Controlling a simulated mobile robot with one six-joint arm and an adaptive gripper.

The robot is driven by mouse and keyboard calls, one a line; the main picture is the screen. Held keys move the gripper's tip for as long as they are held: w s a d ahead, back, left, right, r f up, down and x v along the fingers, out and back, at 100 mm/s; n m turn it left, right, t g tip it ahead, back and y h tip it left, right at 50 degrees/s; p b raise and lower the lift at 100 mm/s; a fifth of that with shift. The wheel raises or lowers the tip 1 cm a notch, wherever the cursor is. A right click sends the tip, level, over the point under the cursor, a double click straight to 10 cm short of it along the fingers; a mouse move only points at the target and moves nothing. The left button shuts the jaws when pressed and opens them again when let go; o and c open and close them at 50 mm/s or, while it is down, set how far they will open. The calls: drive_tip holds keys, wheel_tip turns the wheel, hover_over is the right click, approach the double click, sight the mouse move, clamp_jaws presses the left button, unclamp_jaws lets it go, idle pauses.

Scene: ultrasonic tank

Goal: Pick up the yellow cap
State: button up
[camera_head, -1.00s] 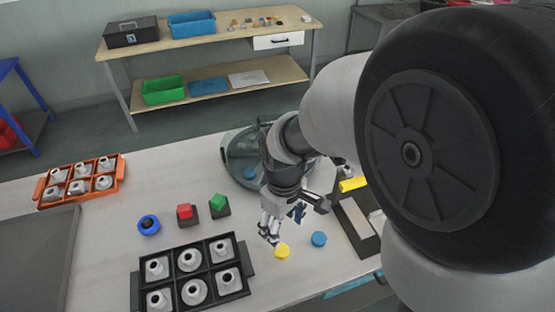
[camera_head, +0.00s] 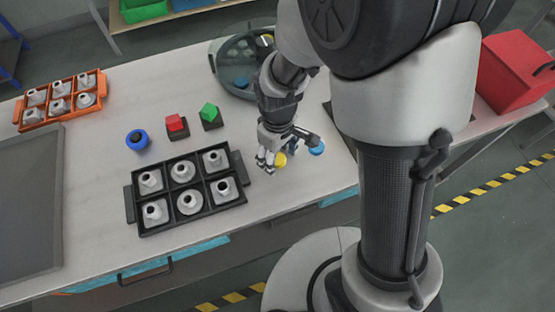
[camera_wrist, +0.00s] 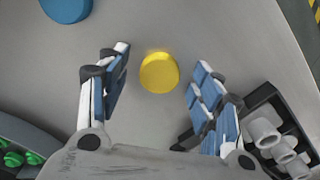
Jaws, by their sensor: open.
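The yellow cap (camera_wrist: 159,73) is a small round disc lying on the grey-white table. In the wrist view it lies between and slightly beyond the fingertips of my gripper (camera_wrist: 158,75), with a gap on both sides. My gripper is open and empty. In the head view my gripper (camera_head: 268,160) hangs low over the table beside the yellow cap (camera_head: 280,160), which is partly hidden by the fingers. A blue cap (camera_wrist: 66,8) lies close by, and it also shows in the head view (camera_head: 317,149).
A black tray (camera_head: 137,205) of white parts stands left of my gripper. Red (camera_head: 176,123) and green (camera_head: 209,111) blocks and a blue ring (camera_head: 138,140) sit behind it. A round tank (camera_head: 222,62) stands behind my arm. An orange tray (camera_head: 17,117) is at far left.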

drive_tip(key=c, duration=0.8)
drive_tip(key=shift+r, duration=0.15)
drive_tip(key=shift+c, duration=0.2)
